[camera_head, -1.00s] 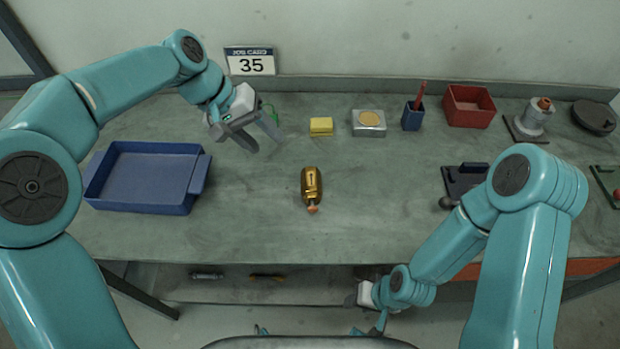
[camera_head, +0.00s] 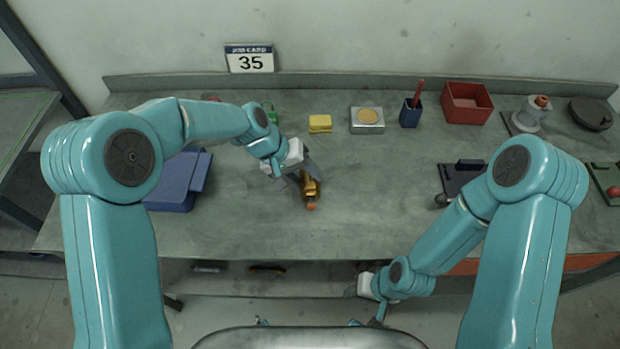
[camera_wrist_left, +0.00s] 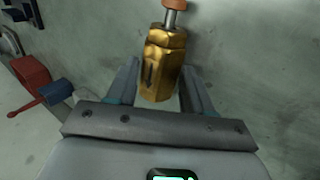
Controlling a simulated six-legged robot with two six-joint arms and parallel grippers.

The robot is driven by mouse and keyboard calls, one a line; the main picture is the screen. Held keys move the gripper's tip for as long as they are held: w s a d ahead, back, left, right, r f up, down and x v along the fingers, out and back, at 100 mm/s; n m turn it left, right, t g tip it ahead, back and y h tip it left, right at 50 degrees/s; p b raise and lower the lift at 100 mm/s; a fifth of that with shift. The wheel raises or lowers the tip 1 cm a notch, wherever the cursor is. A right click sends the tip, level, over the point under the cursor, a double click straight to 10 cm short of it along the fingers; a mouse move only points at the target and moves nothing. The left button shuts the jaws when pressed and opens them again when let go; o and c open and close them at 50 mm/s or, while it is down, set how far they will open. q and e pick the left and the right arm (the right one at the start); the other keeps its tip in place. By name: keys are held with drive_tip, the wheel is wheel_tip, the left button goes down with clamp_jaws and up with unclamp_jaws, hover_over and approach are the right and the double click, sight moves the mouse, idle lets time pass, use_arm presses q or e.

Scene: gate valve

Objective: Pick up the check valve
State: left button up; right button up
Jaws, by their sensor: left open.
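The check valve (camera_head: 311,187) is a brass-gold body with an orange-tipped stem, lying on the grey-green workbench. In the left wrist view the valve (camera_wrist_left: 161,62) shows between the two fingers, its stem pointing away. My left gripper (camera_head: 309,177) is open above the valve's rear end, with a finger on each side. Whether the fingers touch it cannot be told. The left gripper also shows in the left wrist view (camera_wrist_left: 158,85). My right gripper (camera_head: 366,285) is low in front of the bench, and its jaws are too small to judge.
A blue tray (camera_head: 172,198) is at left, partly hidden by my left arm. A yellow block (camera_head: 320,124), a grey box with a round yellow top (camera_head: 367,120), a dark blue pen cup (camera_head: 411,112) and a red bin (camera_head: 467,103) stand along the back. Bench between valve and right-hand black fixture (camera_head: 462,178) is clear.

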sight(304, 177)
use_arm(q)
drive_tip(key=shift+w+d+f, duration=0.15)
drive_tip(key=shift+f, duration=0.1)
drive_tip(key=shift+c, duration=0.3)
drive_tip(key=shift+r, duration=0.1)
drive_tip(key=c, duration=0.5)
drive_tip(key=shift+c, duration=1.2)
wheel_tip(304, 177, up, 20)
drive_tip(key=b, duration=0.1)
